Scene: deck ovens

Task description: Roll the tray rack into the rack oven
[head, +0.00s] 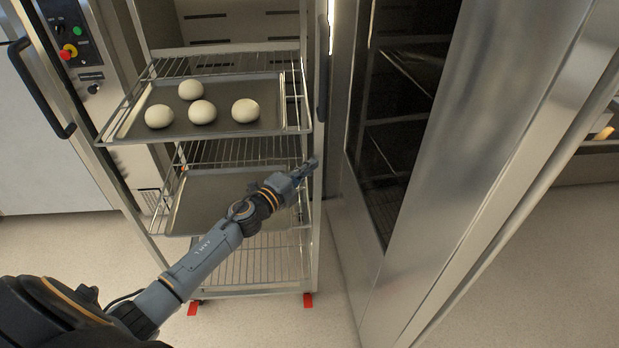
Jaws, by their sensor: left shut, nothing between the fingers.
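The tray rack (313,232) is a tall metal frame with wire shelves, standing upright in the middle of the head view. Its upper tray (220,121) carries several pale dough balls (202,111). A lower tray (205,200) looks empty where it shows. The rack oven (222,20) is behind the rack, its interior partly hidden by the rack. The oven door (480,120), with a dark glass pane, stands open at the right. My left gripper (309,167) is shut and empty, at the rack's front right post; I cannot tell if it touches. My right gripper is out of view.
A control panel (72,38) with red and green buttons is at the upper left, beside a dark handle (38,90). Red caster parts (308,300) show at the rack's foot. The floor (260,325) in front is clear.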

